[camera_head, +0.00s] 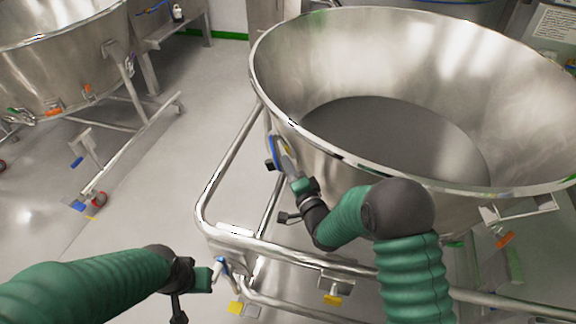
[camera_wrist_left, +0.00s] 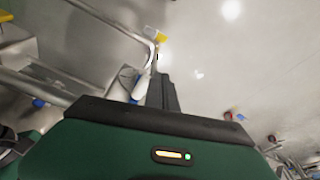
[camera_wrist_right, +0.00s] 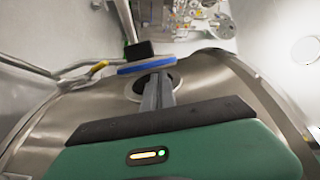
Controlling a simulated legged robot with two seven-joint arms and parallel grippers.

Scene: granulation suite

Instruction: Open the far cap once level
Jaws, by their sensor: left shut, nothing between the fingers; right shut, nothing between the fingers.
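A large steel bowl (camera_head: 360,165) stands on a tubular frame. On its left outer wall is a blue-rimmed cap (camera_head: 273,151), which also shows nearly edge-on in the right wrist view (camera_wrist_right: 147,65). There a round fitting (camera_wrist_right: 136,88) sits in the bowl wall, partly behind my fingers; I cannot tell how far the cap stands off it. My right gripper (camera_head: 286,160) is shut and empty, its tips close to the cap; contact is unclear. My left gripper (camera_head: 219,270) is shut and empty low by the frame, beside a white and blue handle (camera_wrist_left: 143,84).
Grey material (camera_head: 395,135) lies in the bowl. The frame rail (camera_head: 225,165) runs close to both my arms. Another steel vessel (camera_head: 60,60) on a wheeled stand is at the left. Open floor (camera_head: 190,130) lies between them.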

